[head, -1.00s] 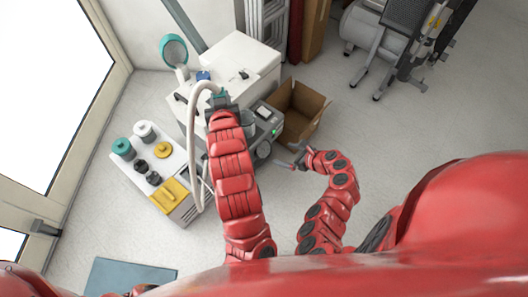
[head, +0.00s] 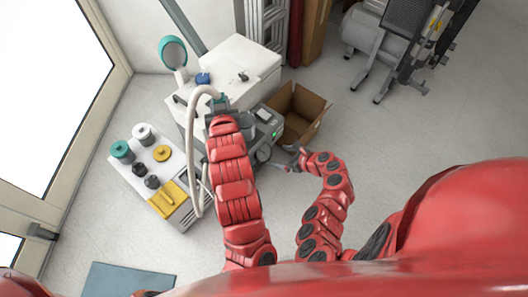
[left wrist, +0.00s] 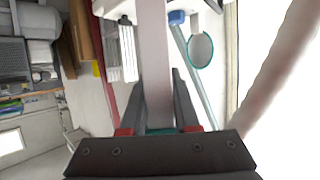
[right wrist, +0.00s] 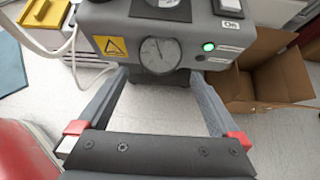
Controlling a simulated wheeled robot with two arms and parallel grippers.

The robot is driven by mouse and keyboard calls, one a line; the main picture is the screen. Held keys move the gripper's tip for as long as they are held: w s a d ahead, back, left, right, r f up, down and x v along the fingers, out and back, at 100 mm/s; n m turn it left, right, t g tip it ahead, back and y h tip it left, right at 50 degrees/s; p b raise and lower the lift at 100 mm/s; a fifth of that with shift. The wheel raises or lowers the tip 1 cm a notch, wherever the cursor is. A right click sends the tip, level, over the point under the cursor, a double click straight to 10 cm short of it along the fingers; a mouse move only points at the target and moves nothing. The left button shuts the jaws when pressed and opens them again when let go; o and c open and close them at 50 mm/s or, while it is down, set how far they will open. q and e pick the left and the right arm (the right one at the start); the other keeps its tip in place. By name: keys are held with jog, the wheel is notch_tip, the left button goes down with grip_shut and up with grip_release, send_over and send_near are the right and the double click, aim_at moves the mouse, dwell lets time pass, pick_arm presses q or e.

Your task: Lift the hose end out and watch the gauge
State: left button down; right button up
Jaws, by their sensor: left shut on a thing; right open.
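My left gripper (head: 219,102) is shut on the teal-ended pale hose (head: 196,130). The hose arches up and hangs down to the left beside the white cart. In the left wrist view the pale hose (left wrist: 155,60) runs between the fingers, with teal at its base.
A lit green light (right wrist: 208,46) is right of the gauge. An open cardboard box (head: 300,112) stands right of the unit. A white cart (head: 130,172) with jars and a yellow tray stands left. Floor before the unit is clear.

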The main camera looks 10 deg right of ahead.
jog(key=p+v, duration=0.4)
jog(key=v, duration=0.5)
jog(key=shift+s+d+r, duration=0.15)
jog(key=shift+r, duration=0.05)
